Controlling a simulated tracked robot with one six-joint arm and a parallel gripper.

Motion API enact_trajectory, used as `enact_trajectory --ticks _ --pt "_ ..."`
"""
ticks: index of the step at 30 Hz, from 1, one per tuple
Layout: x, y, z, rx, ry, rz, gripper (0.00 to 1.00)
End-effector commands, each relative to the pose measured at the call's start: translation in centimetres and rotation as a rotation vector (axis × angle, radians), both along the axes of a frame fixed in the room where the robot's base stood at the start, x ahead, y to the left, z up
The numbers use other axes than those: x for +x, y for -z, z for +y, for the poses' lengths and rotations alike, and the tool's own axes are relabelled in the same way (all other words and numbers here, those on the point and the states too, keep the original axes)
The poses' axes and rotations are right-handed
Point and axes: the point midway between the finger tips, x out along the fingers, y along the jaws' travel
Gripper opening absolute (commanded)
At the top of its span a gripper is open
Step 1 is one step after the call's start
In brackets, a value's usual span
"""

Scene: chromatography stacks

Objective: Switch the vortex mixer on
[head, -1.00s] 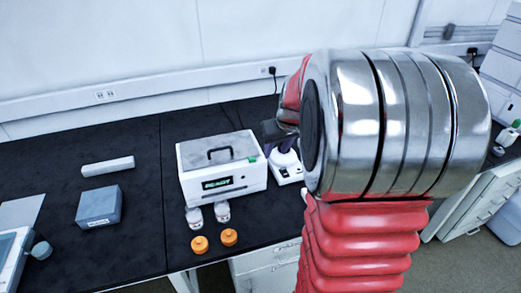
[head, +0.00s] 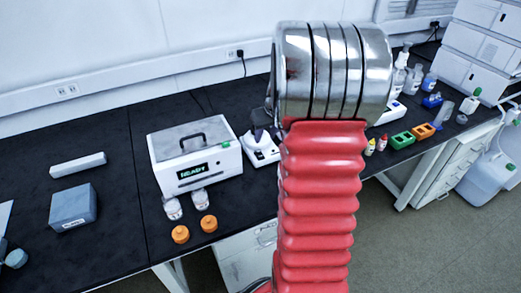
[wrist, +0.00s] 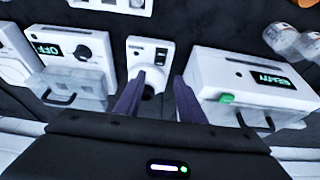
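The vortex mixer is probably the small white device (head: 262,151) on the black bench, right of the box reading READY. In the wrist view this device (wrist: 149,52) shows a dark switch on its face and a round white part, which lies between my fingers. My gripper (wrist: 156,88) is open, its two dark purple fingers apart with nothing held. In the head view my gripper (head: 261,136) is over the device's back part and partly hides it. I cannot tell whether the fingers touch it, or the switch's position.
The READY box (head: 195,157) stands close on the left, with small jars and orange caps (head: 180,234) before it. In the wrist view a unit reading OFF (wrist: 65,60) stands on the other side. Green and orange racks (head: 402,140) and bottles are further right.

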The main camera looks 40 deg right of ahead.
Motion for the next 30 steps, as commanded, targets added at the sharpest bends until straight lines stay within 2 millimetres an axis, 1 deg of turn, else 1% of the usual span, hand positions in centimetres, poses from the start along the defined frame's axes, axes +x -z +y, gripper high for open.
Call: enact_trajectory --ticks 6,21,27,30 --pt "1.0 2.9 -0.2 0.003 0.000 0.003 0.36" --pt "3.5 9.0 -0.9 0.001 0.000 0.002 0.36" --pt "4.3 10.7 -1.2 0.001 -0.001 0.001 0.36" --pt "4.4 11.1 -1.2 0.000 -0.001 0.000 0.36"
